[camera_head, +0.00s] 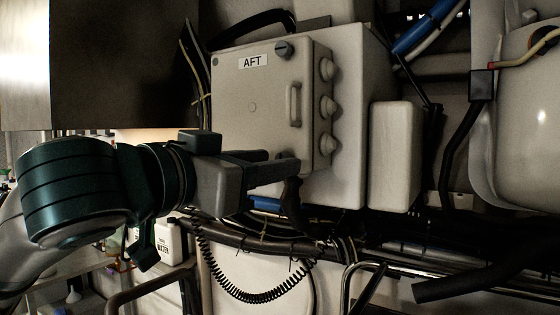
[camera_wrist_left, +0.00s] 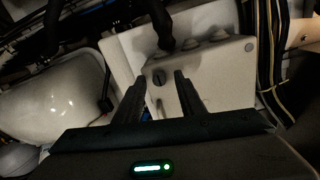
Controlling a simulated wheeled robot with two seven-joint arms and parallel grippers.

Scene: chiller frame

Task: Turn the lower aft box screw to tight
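The AFT box (camera_head: 230,85) is a pale box with an AFT label, on the wall in the middle of the head view. Its upper screw (camera_head: 283,50) is a dark round head near the top right corner. The lower screw is hidden behind my left gripper (camera_head: 294,172) in the head view. In the left wrist view the lower screw (camera_wrist_left: 158,77) shows as a slotted dark head near the box's corner. My left gripper's two fingers are apart, with the screw seen between their tips. Whether they touch it I cannot tell. My right gripper is not in view.
A handle (camera_head: 293,104) stands out from the box front above my left gripper. Several round cable glands (camera_head: 327,106) line the box's right side. Cables, a coiled cord (camera_head: 240,293) and pipes run below. A white block (camera_head: 395,155) is at the right.

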